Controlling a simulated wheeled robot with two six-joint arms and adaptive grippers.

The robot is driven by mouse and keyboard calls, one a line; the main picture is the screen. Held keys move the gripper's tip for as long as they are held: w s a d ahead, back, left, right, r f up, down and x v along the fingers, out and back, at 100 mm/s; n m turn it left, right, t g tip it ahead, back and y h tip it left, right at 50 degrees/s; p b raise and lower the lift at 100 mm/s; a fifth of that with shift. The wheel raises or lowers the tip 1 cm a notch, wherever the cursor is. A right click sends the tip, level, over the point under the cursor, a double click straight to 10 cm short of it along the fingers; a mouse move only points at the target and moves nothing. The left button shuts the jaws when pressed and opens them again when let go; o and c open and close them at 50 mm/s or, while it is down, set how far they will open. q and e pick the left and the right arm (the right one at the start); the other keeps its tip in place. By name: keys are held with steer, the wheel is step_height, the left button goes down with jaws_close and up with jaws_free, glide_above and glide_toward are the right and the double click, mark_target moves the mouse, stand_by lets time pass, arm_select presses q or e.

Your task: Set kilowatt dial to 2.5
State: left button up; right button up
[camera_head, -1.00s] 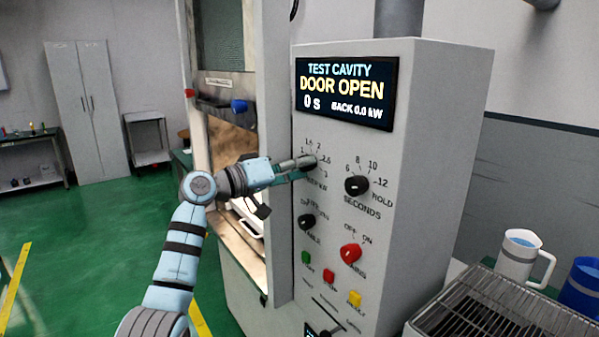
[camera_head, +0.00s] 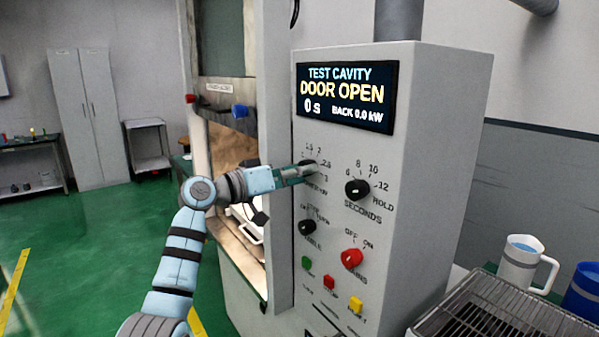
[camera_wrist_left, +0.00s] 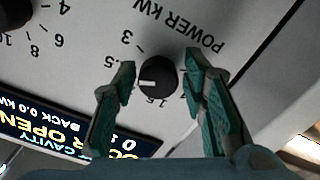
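The kilowatt dial (camera_wrist_left: 157,78) is a round black knob with a white mark, on the grey panel beside "POWER kW" in the left wrist view. Its mark points left in that view, toward a finger, just below the partly covered ".5" label; the label it points at is hidden. In the head view the dial (camera_head: 307,163) is mostly covered by my left gripper (camera_head: 312,172). My left gripper's teal fingers (camera_wrist_left: 158,82) stand on either side of the dial, with a narrow gap visible on each side. My right gripper is not in view.
The seconds dial (camera_head: 358,189) is close to the right, and another black knob (camera_head: 307,227) and a red knob (camera_head: 351,258) are below. The display (camera_head: 345,96) reads "DOOR OPEN". A wire rack (camera_head: 500,312) and white mug (camera_head: 520,262) stand at right.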

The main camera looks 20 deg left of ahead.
arm_select(q)
steer(key=shift+o, duration=0.5)
steer(key=shift+r, duration=0.15)
steer(key=v, duration=1.2)
